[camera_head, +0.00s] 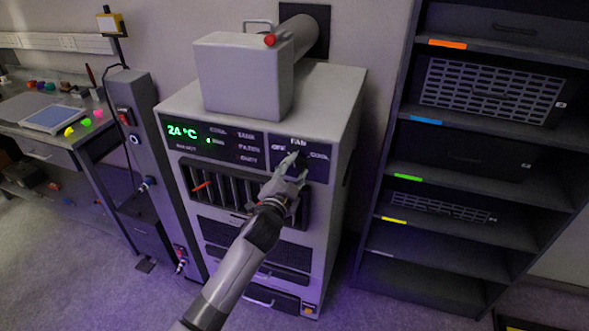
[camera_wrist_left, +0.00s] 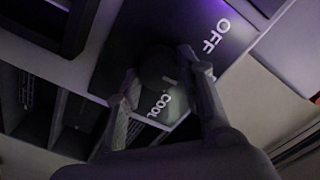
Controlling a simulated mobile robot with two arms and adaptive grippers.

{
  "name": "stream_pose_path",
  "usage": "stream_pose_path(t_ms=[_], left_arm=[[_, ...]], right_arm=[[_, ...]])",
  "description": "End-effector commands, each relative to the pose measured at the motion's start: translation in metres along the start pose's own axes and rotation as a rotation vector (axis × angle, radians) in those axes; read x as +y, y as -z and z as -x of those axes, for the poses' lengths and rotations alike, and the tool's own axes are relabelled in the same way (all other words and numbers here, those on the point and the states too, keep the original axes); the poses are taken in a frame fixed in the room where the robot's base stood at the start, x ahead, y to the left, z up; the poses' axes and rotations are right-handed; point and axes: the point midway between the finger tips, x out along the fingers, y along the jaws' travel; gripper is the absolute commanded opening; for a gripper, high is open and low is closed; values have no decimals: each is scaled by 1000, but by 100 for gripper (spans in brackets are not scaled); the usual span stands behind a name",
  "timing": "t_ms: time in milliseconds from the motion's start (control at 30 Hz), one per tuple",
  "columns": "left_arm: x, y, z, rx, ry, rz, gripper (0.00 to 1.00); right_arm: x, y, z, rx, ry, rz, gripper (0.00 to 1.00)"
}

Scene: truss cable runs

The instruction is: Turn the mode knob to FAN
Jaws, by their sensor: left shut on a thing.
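The grey cooling unit (camera_head: 335,130) carries a dark mode panel (camera_head: 318,172) marked OFF, FAN and COOL. FAN is at the top, OFF at left and COOL at right. My left gripper (camera_head: 292,162) is at this panel, and its fingers cover the knob in the head view. In the left wrist view the dark round mode knob (camera_wrist_left: 158,64) sits between the two fingers of my left gripper (camera_wrist_left: 160,88), which is shut on it. A short pale mark shows near the COOL label; I cannot tell for sure whether it is the knob's pointer. My right gripper is out of view.
A grey box (camera_head: 240,78) with a red button sits on top of the unit. A dark shelf rack (camera_head: 445,155) stands close on the right. A grey post (camera_head: 145,150) and a workbench (camera_head: 55,130) stand on the left.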

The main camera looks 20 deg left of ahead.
Motion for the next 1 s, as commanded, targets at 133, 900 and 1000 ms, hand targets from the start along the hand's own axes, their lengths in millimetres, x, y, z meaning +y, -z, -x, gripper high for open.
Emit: stream_pose_path(t_ms=[133,900,1000], left_arm=[[0,0,0,0,0,-50,7],[1,0,0,0,0,-83,47],[1,0,0,0,0,-82,54]], right_arm=[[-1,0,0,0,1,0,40],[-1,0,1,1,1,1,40],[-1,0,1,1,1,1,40]])
